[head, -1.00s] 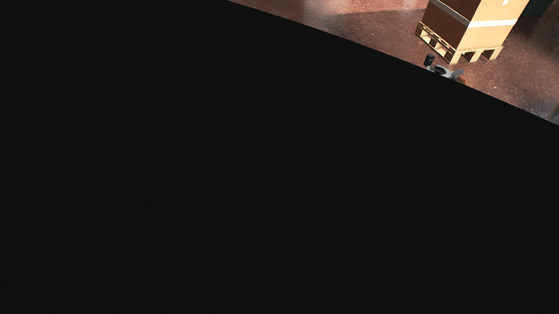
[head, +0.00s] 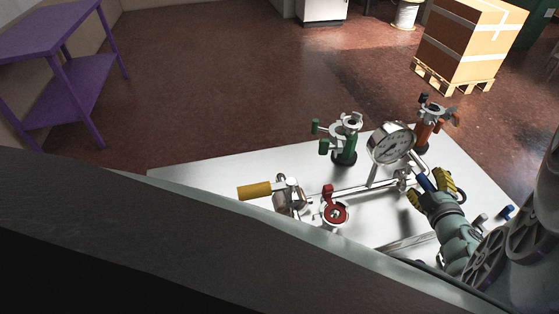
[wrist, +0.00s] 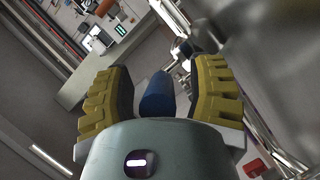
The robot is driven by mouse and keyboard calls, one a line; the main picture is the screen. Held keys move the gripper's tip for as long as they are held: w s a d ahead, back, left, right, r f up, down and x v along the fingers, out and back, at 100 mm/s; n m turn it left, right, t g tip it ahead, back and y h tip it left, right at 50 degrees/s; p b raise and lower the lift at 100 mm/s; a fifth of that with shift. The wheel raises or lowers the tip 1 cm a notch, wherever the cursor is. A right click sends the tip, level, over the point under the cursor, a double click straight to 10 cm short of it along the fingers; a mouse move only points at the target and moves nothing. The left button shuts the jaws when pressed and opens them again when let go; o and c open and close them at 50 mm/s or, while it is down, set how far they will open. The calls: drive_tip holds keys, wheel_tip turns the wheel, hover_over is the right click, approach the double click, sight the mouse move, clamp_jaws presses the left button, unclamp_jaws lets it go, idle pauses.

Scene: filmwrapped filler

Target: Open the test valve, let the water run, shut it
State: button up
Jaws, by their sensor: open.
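A blue lever handle (head: 424,182) belongs to the metal pipework (head: 350,190) on a white table (head: 205,170), right of a round pressure gauge (head: 391,143). I take it for the test valve's lever. My gripper (head: 432,186) has yellow ribbed fingers, open on either side of this handle. In the wrist view the blue handle (wrist: 157,92) lies between the spread fingers of my gripper (wrist: 160,75), with gaps visible at both sides. I cannot tell whether either finger touches it. No running water shows.
A yellow-handled valve (head: 255,191), a red handwheel (head: 335,212), a green-handled fitting (head: 344,140) and an orange-red fitting (head: 428,125) stand on the table. Behind are a purple bench (head: 60,30), a pallet box (head: 470,45) and clear floor. A dark shape blocks the lower left.

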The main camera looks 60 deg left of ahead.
drive_tip(key=shift+a, duration=0.15)
clamp_jaws()
idle(0.4)
